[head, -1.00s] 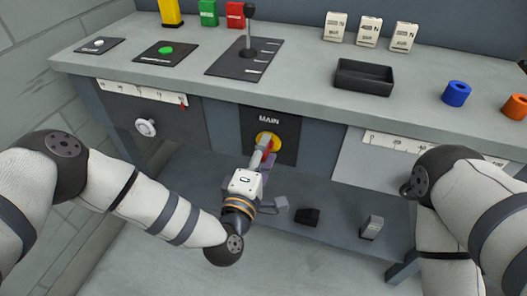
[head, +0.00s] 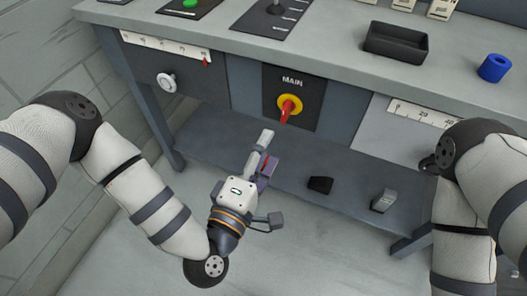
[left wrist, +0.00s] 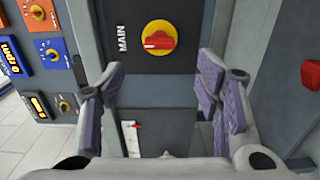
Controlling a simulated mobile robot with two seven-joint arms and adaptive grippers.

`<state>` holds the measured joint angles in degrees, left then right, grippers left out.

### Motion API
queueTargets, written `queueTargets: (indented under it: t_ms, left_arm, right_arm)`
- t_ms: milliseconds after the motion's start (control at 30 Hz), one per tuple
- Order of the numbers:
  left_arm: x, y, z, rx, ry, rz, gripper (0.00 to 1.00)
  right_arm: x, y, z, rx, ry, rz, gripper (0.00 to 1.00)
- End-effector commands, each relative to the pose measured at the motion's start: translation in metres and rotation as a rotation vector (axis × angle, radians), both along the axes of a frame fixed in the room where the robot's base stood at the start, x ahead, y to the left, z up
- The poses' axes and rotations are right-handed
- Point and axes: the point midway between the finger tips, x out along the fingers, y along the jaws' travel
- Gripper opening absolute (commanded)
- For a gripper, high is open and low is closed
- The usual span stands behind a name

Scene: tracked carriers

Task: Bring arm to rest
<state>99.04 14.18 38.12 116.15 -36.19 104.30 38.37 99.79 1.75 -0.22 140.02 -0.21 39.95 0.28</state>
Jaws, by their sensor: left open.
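My left gripper (head: 266,162) is in front of the bench, below and apart from the MAIN switch. In the left wrist view its purple-padded fingers (left wrist: 166,95) stand wide apart with nothing between them. The MAIN switch (head: 289,106) has a red handle on a yellow disc, set on a dark panel. It also shows in the left wrist view (left wrist: 158,38), beyond the fingers, its red handle lying across the disc in that picture. My right arm comes in at the right of the head view, but its gripper is out of the picture.
A drawer with a white knob (head: 166,82) is at left. A black block (head: 320,185) and a grey block (head: 383,201) sit on the lower shelf. The floor in front is clear.

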Motion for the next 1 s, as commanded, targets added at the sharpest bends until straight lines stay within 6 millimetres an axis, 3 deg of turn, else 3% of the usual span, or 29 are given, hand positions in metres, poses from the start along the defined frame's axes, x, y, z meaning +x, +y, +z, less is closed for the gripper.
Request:
queueTargets:
  t_ms: [567, 667, 767, 867, 900, 1000]
  left_arm:
    - [-0.014, -0.001, -0.005, 0.042, 0.028, -0.031, 0.58]
    - [-0.052, -0.012, -0.037, 0.254, 0.176, -0.19, 0.58]
    - [-0.127, 0.004, -0.085, 0.587, 0.407, -0.447, 0.58]
    - [-0.207, 0.053, -0.114, 0.871, 0.636, -0.686, 0.58]
    - [-0.236, 0.077, -0.117, 0.962, 0.724, -0.769, 0.58]
    - [-0.296, 0.132, -0.112, 1.121, 0.917, -0.935, 0.58]
  right_arm:
    - [0.002, 0.0, 0.003, -0.001, -0.007, -0.001, 0.0]
    - [0.012, 0.0, 0.015, 0.0, -0.039, -0.001, 0.0]
    - [0.028, 0.0, 0.034, 0.001, -0.091, -0.003, 0.0]
    - [0.043, 0.0, 0.049, 0.001, -0.141, -0.004, 0.0]
    - [0.049, 0.0, 0.055, 0.001, -0.159, -0.005, 0.0]
    - [0.06, 0.001, 0.066, 0.001, -0.198, -0.006, 0.0]
